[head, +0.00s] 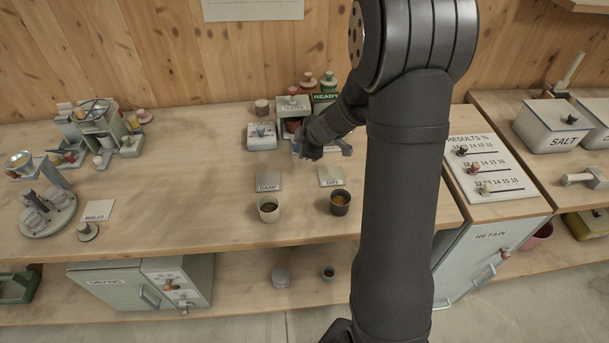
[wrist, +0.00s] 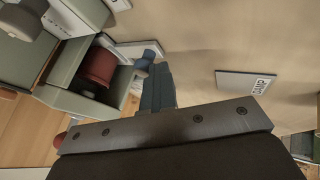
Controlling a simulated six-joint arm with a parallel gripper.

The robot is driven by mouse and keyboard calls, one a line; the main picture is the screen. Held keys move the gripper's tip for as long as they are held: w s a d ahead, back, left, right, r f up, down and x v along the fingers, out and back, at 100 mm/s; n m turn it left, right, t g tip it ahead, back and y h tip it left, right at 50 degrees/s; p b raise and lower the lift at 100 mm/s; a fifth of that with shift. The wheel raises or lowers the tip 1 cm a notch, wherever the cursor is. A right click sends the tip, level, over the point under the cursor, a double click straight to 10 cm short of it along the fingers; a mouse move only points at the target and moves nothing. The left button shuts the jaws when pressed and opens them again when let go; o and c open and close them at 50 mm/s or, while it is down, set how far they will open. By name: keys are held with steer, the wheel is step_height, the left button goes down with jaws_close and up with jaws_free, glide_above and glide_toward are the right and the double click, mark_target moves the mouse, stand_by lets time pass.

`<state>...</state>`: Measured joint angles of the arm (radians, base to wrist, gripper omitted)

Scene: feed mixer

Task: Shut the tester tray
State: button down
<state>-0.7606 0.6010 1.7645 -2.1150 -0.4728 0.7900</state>
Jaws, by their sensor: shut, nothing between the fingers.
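The tester (head: 292,104) is a grey-green box at the back of the bench, just left of my arm in the head view. It also shows at the upper left of the wrist view (wrist: 68,62). Its tray (wrist: 82,102) stands out from the body, open, with a dark red cup (wrist: 98,66) inside. My gripper (head: 312,150) is in front of the tester, low over the bench. In the wrist view its shut, empty fingers (wrist: 157,85) are close to the tray's front. I cannot tell whether they touch it. My arm hides part of the tester's right side.
A white box (head: 262,136) stands left of the tester. The DAMP card (head: 268,181), DRY card (head: 331,177) and two cups (head: 268,208) (head: 340,202) are in front. The bench left of the cups is mostly free.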

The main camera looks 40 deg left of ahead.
steer(key=shift+w+a+r, duration=0.1)
steer(key=shift+w+a, duration=0.05)
steer(key=shift+w, duration=0.05)
steer(key=shift+s+d, duration=1.65)
steer(key=v, duration=0.9)
steer(key=shift+d+r, duration=0.2)
steer(key=shift+r, duration=0.1)
steer(key=shift+f, duration=0.1)
steer(key=x, duration=0.8)
steer(key=shift+a+f, duration=0.15)
steer(key=shift+w+a+f, duration=0.3)
steer(key=shift+w+a, duration=0.1)
steer(key=shift+a, duration=0.2)
steer(key=shift+w+a+f, duration=0.3)
steer(key=shift+w+a, duration=0.1)
steer(key=shift+a, duration=0.15)
steer(key=shift+w+a, duration=0.6)
